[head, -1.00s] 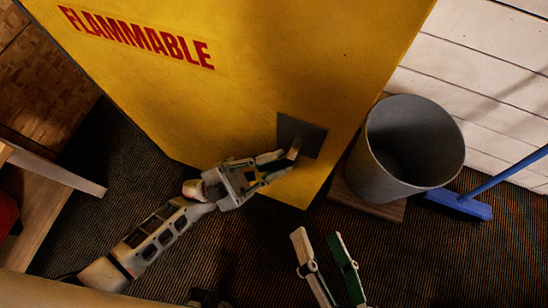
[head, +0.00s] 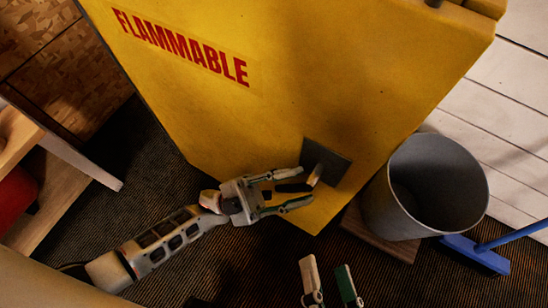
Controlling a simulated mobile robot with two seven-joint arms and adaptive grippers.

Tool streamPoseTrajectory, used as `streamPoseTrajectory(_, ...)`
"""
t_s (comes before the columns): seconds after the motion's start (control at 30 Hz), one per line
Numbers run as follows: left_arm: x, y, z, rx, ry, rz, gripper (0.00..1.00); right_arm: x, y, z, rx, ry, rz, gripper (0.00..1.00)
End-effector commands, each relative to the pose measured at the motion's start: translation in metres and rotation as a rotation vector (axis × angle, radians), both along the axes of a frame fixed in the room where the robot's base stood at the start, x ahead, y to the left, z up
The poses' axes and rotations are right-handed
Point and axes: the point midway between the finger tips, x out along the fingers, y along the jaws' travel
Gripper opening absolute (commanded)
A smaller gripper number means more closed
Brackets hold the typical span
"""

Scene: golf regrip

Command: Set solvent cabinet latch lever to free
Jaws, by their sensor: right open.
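The yellow solvent cabinet (head: 270,100) carries red FLAMMABLE lettering. A dark square latch plate (head: 333,166) sits low on its face. The latch lever (head: 293,188) sticks out from the plate, with a dark bar pointing left and a pale lit part near the plate. My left gripper (head: 308,184) is open, with one finger above the lever bar and one below. Both fingers look apart from the bar. My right gripper (head: 328,267) is open and empty at the bottom of the head view, below the cabinet. Any free marking is not visible.
A grey bin (head: 375,208) stands close to the right of the latch, by a brown wooden base (head: 400,246). A blue broom (head: 475,254) lies farther right. Wooden furniture (head: 50,190) with a red item is at left. Dark carpet between is clear.

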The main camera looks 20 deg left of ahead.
Motion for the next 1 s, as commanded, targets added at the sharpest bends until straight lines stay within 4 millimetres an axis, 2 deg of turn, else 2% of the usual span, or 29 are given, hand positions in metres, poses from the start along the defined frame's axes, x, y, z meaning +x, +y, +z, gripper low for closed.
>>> streamPoseTrajectory(0.23, -0.002, 0.013, -0.014, 0.003, 0.002, -0.001, 0.28, 0.000, 0.000, 0.000, 0.000, 0.000, 0.000, 0.54)
streamPoseTrajectory(0.6, -0.012, 0.065, -0.066, 0.004, 0.002, 0.000, 0.28, 0.000, 0.000, 0.000, -0.001, 0.000, 0.000, 0.54)
streamPoseTrajectory(0.7, -0.015, 0.073, -0.075, 0.003, 0.001, -0.001, 0.28, 0.000, 0.000, 0.000, -0.001, 0.000, 0.000, 0.54)
streamPoseTrajectory(1.0, -0.017, 0.084, -0.085, 0.000, 0.001, -0.001, 0.28, 0.000, 0.000, 0.000, -0.001, 0.000, 0.000, 0.54)
